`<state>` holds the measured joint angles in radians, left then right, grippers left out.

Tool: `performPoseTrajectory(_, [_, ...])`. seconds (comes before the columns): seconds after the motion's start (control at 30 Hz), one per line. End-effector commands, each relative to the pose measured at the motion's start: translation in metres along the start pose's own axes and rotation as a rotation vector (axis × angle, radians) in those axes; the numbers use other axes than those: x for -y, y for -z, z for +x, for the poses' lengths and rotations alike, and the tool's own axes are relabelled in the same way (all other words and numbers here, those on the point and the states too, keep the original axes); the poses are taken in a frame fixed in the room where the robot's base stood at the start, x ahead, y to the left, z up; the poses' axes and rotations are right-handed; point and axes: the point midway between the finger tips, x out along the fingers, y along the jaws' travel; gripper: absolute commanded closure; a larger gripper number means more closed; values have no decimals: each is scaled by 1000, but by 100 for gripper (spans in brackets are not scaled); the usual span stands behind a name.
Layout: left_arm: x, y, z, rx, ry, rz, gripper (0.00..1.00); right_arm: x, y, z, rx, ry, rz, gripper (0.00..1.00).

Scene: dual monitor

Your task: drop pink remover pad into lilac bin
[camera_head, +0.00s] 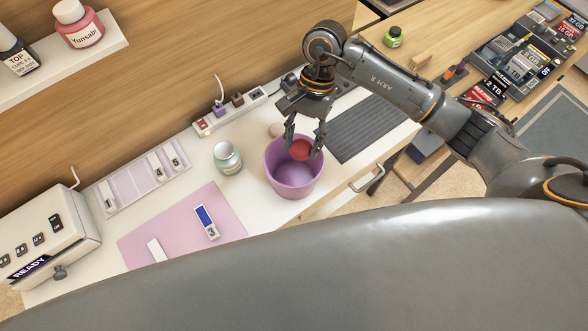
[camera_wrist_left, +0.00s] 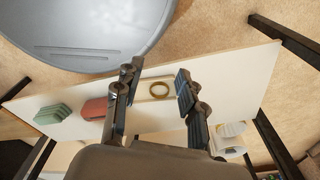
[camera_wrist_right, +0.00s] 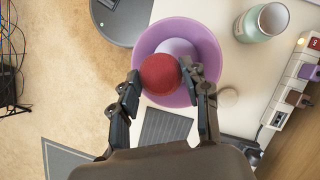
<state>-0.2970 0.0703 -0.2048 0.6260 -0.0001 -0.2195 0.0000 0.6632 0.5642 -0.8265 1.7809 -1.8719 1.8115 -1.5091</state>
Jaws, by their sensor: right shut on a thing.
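The pink remover pad (camera_head: 300,149) looks like a round, dark red disc. My right gripper (camera_head: 304,141) is shut on it and holds it over the mouth of the lilac bin (camera_head: 291,186). In the right wrist view the pad (camera_wrist_right: 160,74) sits between the fingertips of the right gripper (camera_wrist_right: 162,79), and the lilac bin (camera_wrist_right: 205,48) shows around and behind it. The pad hides part of the bin's inside. My left gripper (camera_wrist_left: 156,78) shows only in the left wrist view, open and empty, above a different pale shelf or table.
A pale green jar (camera_head: 227,159) stands left of the bin, and a round beige piece (camera_head: 276,130) lies behind it. A power strip (camera_head: 232,112) runs along the back. A grey ridged mat (camera_head: 370,128) lies to the right. A pink mat (camera_head: 165,222) is at front left.

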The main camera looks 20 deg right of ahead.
Motion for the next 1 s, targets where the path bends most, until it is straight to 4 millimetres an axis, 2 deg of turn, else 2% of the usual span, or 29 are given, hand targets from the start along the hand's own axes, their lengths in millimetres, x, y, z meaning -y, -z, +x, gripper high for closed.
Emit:
performPoseTrajectory(0.23, [6,-3,0,5,7,2,60,0,0,1,0,0,-1,79])
performPoseTrajectory(0.27, [7,-4,0,6,8,1,60,0,0,1,0,0,-1,52])
performPoseTrajectory(0.37, [8,-5,0,8,10,0,60,0,0,1,0,0,-1,31])
performPoseTrajectory(0.4, [9,-6,0,9,10,0,60,0,0,1,0,0,-1,27])
performPoseTrajectory(0.77, [11,-11,0,17,13,-2,60,0,0,-3,-1,1,-1,27])
performPoseTrajectory(0.87, [10,-10,0,15,12,-1,60,1,1,-14,-3,2,0,27])
performPoseTrajectory(1.0, [9,-9,0,13,11,-1,60,1,2,-42,-5,3,-1,27])
